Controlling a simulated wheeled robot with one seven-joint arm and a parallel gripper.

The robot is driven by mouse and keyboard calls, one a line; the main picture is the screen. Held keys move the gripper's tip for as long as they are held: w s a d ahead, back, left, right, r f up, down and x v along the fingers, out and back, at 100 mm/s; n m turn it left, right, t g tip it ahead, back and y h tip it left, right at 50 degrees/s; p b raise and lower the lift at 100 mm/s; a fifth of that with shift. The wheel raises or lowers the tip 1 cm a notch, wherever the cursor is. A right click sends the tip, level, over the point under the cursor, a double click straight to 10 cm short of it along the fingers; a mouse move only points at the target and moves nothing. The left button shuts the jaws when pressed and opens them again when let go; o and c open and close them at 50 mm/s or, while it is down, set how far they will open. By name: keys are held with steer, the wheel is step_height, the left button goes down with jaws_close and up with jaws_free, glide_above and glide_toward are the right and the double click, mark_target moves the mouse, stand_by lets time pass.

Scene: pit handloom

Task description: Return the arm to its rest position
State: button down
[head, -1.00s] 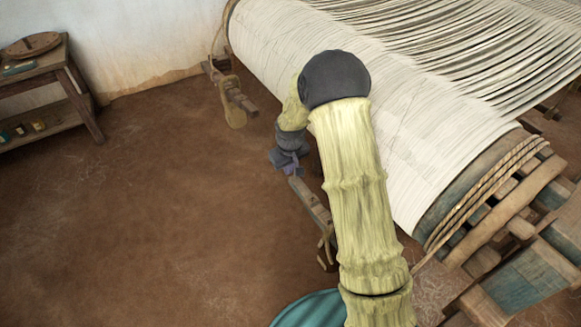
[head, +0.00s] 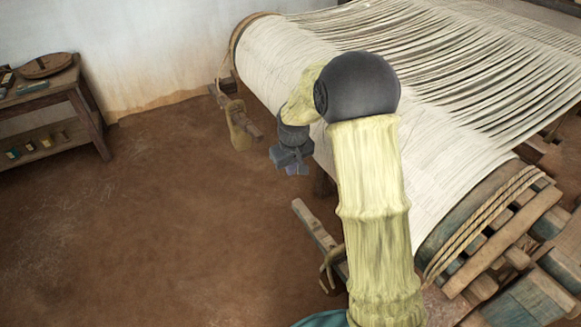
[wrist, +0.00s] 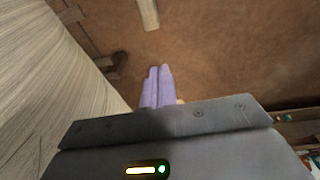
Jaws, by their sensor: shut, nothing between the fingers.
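My gripper (head: 292,168) is at the end of my bent arm, in front of the loom's cloth beam and above the brown floor. In the wrist view its two pale purple fingers (wrist: 158,84) lie side by side, shut, with nothing between them. The fingers point out over bare floor. The cloth beam (head: 290,62), wound with white threads, lies behind my arm. Part of the beam is hidden by my elbow and forearm. The white wound threads (wrist: 45,90) also fill the left side of the wrist view, beside the gripper.
A wooden lever (head: 318,235) sticks out low from the loom, below my gripper. Another wooden bar (head: 240,118) with a hanging loop sits further back. A wooden side table (head: 75,100) stands at the left wall. The brown floor (head: 150,220) between is clear.

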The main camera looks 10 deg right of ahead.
steer(key=s+d+r+m, duration=0.2)
steer(key=s+d, duration=0.1)
steer(key=s, duration=0.9)
steer(key=s+d+r+m, duration=0.2)
steer(key=s+d+r, duration=0.15)
steer(key=s, duration=0.95)
steer(key=w+p+v, duration=0.2)
steer(key=p+v, duration=0.8)
steer(key=w+r+p+v, duration=0.1)
steer(key=w+p+v, duration=0.1)
steer(key=p+v, duration=0.8)
steer(key=shift+w+p, duration=0.4)
steer(key=shift+p, duration=0.35)
steer(key=shift+d, duration=0.1)
